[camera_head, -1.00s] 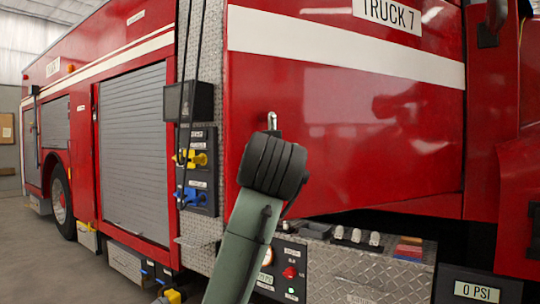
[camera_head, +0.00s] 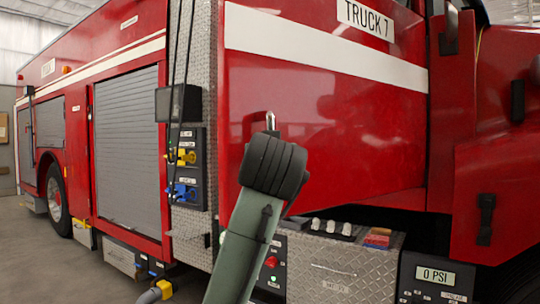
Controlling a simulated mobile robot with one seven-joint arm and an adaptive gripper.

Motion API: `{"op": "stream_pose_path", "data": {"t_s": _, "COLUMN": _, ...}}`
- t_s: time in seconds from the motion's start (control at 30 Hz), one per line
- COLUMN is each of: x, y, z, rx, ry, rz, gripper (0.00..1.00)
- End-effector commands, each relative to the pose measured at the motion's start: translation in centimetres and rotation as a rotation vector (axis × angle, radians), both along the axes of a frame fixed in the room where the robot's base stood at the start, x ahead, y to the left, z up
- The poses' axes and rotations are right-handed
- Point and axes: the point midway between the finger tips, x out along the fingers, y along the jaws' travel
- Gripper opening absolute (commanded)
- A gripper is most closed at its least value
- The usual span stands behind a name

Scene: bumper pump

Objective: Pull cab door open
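The red cab door (camera_head: 330,115) has a white stripe and a "TRUCK 7" label (camera_head: 372,14). Its left edge runs down beside a diamond-plate strip. A metal handle (camera_head: 270,121) stands upright near that left edge, just above the dark end of my arm in the picture. My arm reaches up from the bottom centre, and its dark end covers part of the door below the handle. My gripper is not visible; the arm end may hide it. I cannot tell whether it touches the handle, or whether the door is ajar.
A pump panel with yellow and blue levers (camera_head: 186,170) is left of the door. A diamond-plate bumper (camera_head: 345,270) with switches juts out below it. A "0 PSI" display (camera_head: 436,276) is at lower right. A yellow-ended hose (camera_head: 160,291) is at lower left. Grey floor (camera_head: 55,265) is clear.

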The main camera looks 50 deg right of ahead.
Motion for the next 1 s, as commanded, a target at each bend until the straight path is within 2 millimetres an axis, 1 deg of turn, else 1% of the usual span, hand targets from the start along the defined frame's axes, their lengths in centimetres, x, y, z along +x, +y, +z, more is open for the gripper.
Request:
{"op": "stream_pose_path", "data": {"t_s": 0.4, "x": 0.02, "y": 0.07, "z": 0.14, "rx": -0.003, "ry": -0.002, "rz": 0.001, "gripper": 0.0}}
{"op": "stream_pose_path", "data": {"t_s": 0.43, "x": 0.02, "y": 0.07, "z": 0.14, "rx": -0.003, "ry": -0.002, "rz": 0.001, "gripper": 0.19}}
{"op": "stream_pose_path", "data": {"t_s": 0.7, "x": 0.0, "y": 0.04, "z": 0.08, "rx": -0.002, "ry": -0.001, "rz": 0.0, "gripper": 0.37}}
{"op": "stream_pose_path", "data": {"t_s": 0.73, "x": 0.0, "y": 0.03, "z": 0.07, "rx": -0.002, "ry": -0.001, "rz": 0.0, "gripper": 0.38}}
{"op": "stream_pose_path", "data": {"t_s": 1.0, "x": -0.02, "y": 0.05, "z": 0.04, "rx": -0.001, "ry": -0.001, "rz": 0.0, "gripper": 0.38}}
